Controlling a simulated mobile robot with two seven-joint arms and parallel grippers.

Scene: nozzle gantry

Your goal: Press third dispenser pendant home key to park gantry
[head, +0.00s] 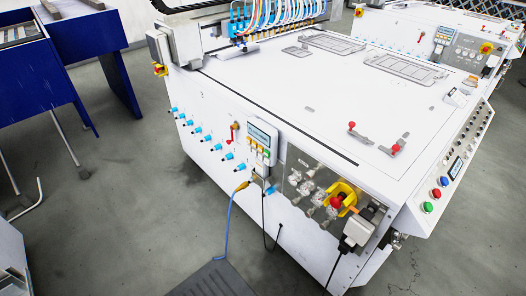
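A white pendant (262,141) with a small display and several coloured keys hangs on the front side of the large white machine (310,110). Its key labels are too small to read. A similar small panel with a display (442,38) shows on a second white machine at the back right. I cannot tell which of these is the third dispenser. The gantry (270,35), with a row of nozzles and blue and orange tubes, spans the back of the large machine. Neither of my grippers is in view.
Blue knobs (208,137) line the machine's front side. Valves and a yellow-red switch (340,197) sit right of the pendant. A blue cable (228,225) hangs to the floor near a dark mat (214,281). A blue table (35,80) stands left; grey floor lies between.

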